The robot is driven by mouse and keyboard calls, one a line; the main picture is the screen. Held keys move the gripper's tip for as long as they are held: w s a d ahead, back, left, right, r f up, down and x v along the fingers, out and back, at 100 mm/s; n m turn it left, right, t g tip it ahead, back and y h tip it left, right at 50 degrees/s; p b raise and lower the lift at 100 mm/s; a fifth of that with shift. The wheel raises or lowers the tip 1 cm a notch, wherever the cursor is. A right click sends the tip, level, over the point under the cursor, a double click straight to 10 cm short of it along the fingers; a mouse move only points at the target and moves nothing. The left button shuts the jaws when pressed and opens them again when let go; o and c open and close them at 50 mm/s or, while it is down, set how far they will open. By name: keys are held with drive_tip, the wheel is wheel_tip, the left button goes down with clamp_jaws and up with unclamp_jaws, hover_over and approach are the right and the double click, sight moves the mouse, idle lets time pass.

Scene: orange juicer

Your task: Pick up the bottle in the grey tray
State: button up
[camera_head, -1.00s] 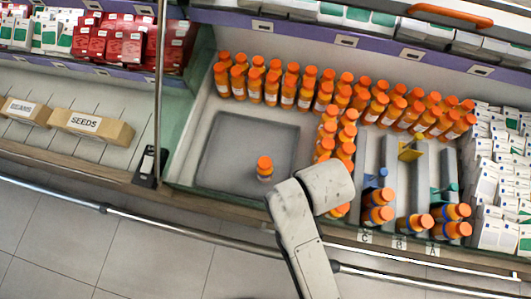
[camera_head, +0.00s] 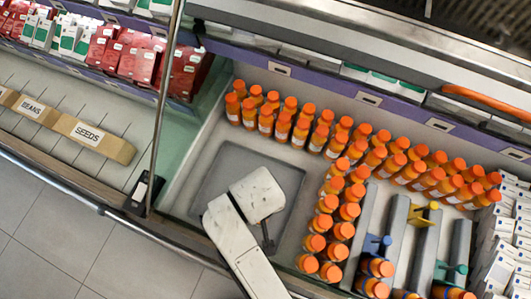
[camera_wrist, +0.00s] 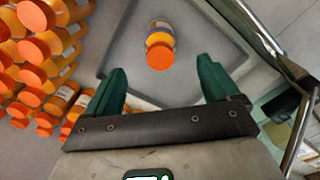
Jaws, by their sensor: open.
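The grey tray (camera_head: 207,187) lies in the left part of the shelf bin, partly hidden behind my arm in the head view. The bottle, orange-capped with a pale label, is hidden by my arm there. In the wrist view the bottle (camera_wrist: 160,45) stands in the grey tray (camera_wrist: 118,42), its cap towards the camera. My gripper (camera_wrist: 160,80) is open, its two green fingers apart. The bottle shows between and beyond the fingertips, and nothing is held. In the head view only a dark part of my gripper shows beside the arm's end.
Rows of orange bottles (camera_head: 335,205) stand right of the tray and along the back wall. A vertical metal post (camera_head: 165,105) rises at the bin's left, and a chrome rail (camera_wrist: 262,30) shows in the wrist view. Grey lanes (camera_head: 392,240) with more bottles are at the right.

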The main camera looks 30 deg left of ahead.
drive_tip(key=shift+w+f, duration=0.15)
drive_tip(key=shift+f, duration=0.1)
wheel_tip(320, 180, down, 5)
drive_tip(key=shift+w+a+f, duration=0.1)
drive_tip(key=shift+a+f, duration=0.05)
drive_tip(key=shift+f, duration=1.2)
drive_tip(key=shift+w+a+f, duration=0.1)
drive_tip(key=shift+a+f, duration=0.05)
drive_tip(key=shift+f, duration=1.15)
drive_tip(key=c, duration=1.4)
